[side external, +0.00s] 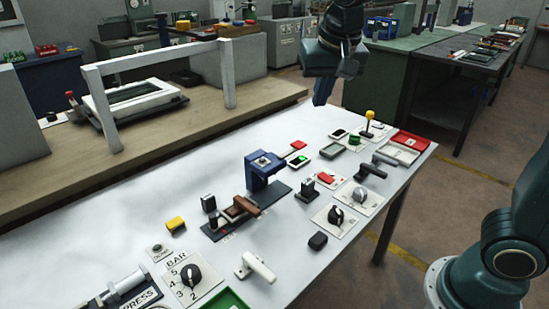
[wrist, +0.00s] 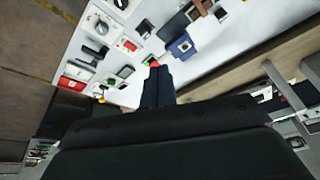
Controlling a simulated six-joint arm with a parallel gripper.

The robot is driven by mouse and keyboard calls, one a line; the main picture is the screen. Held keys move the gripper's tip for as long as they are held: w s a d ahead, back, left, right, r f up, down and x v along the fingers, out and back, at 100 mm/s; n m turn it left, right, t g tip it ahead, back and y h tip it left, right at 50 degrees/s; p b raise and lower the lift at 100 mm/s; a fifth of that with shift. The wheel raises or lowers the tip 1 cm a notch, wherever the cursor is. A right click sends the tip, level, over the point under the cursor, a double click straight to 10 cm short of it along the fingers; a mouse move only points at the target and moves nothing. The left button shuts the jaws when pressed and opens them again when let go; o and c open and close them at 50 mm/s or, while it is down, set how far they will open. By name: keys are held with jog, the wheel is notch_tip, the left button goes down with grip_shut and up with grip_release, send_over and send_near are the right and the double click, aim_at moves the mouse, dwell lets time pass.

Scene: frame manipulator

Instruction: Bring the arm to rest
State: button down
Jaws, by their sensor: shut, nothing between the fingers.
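My gripper (side external: 322,92) hangs above the far right part of the white table (side external: 120,205) in the side view, clear of everything on it. Its fingers are shut with nothing between them and point downward. In the wrist view my gripper (wrist: 156,75) shows as dark closed fingers above the table, with a bit of red and green visible just past the tips. I cannot tell the exact height above the table.
A blue press-like fixture (side external: 264,172) stands mid-table. A yellow-topped lever (side external: 369,122) and a red tray (side external: 409,140) are at the far right. Knobs, switches and handles crowd the right and front. A white frame (side external: 158,62) stands on the bench behind.

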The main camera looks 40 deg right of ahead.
jog(key=s+f+n+t, duration=0.1)
jog(key=s+f+n, duration=0.1)
jog(key=s, duration=0.8)
jog(key=s+d+f+n+t+y, duration=0.1)
jog(key=s+f+n, duration=0.2)
jog(key=s, duration=0.7)
jog(key=shift+d+n+y, duration=0.25)
jog(key=shift+n+y, duration=0.05)
jog(key=shift+n, duration=0.3)
